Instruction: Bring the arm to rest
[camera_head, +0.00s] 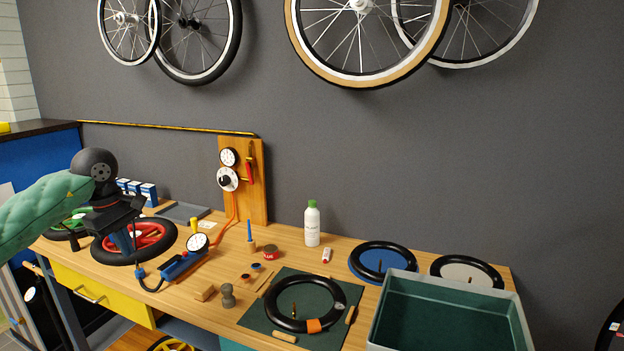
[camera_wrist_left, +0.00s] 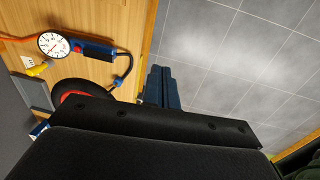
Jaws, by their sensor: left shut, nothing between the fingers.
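My left arm comes in from the left in a green padded sleeve (camera_head: 45,210), with a black wrist. My left gripper (camera_head: 124,243) points down in front of the red-rimmed wheel (camera_head: 150,236) at the left of the bench and hides part of it. In the left wrist view the blue fingers of this gripper (camera_wrist_left: 161,76) are together with nothing between them. They show against the bench edge and the grey tiled floor (camera_wrist_left: 230,60). My right gripper is in neither view.
The wooden bench (camera_head: 185,300) holds a blue pump with a gauge (camera_head: 180,266), a white bottle (camera_head: 312,226), a black tyre (camera_head: 305,328) on a green mat and a teal bin (camera_head: 450,315). A gauge board (camera_head: 240,205) stands behind. Wheels (camera_head: 365,85) hang on the wall.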

